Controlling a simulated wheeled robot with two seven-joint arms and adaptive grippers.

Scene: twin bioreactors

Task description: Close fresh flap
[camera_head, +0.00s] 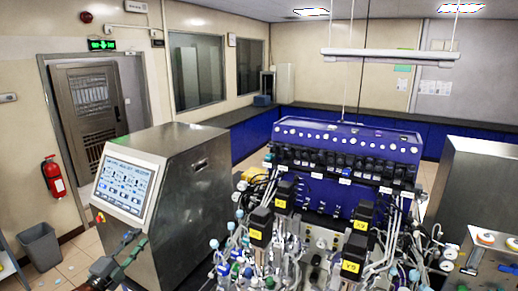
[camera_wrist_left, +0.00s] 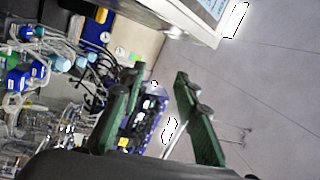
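My left gripper (camera_head: 134,245) is at the lower left in the head view, in front of the steel cabinet with the screen (camera_head: 127,187). In the left wrist view its two green fingers (camera_wrist_left: 160,88) stand apart with nothing between them. The twin bioreactors (camera_head: 290,235), a dense cluster of tubes, bottles and black motor heads with yellow labels, fill the lower middle to the right of the gripper. I cannot make out which part is the fresh flap. My right gripper is not in view.
A blue control unit (camera_head: 340,150) stands behind the bioreactors. A steel box with knobs (camera_head: 488,255) is at the lower right. A grey bin (camera_head: 40,246) and a red fire extinguisher (camera_head: 53,177) are at the left.

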